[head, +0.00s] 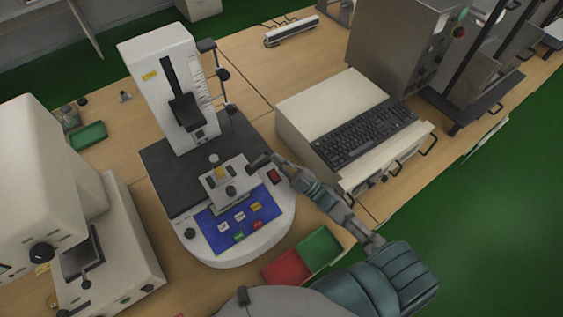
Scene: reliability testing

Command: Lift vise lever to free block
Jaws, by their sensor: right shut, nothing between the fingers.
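The white test machine (244,247) stands on the bench with a blue button panel (225,224) at its front. A small light-coloured vise (230,190) with a knob sits on the machine's black plate (171,182). A small yellowish piece (223,172) shows at the top of the vise; I cannot tell whether it is the block. The lever is too small to make out. My right gripper (259,163) is shut and empty, just right of the vise; I cannot tell whether it touches it. My left gripper is not in view.
A keyboard (366,137) on a beige case (330,100) stands to the right. Red (287,266) and green (319,248) trays lie at the bench's front edge. Another white machine (40,200) stands at the left. The machine's column (170,88) rises behind the vise.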

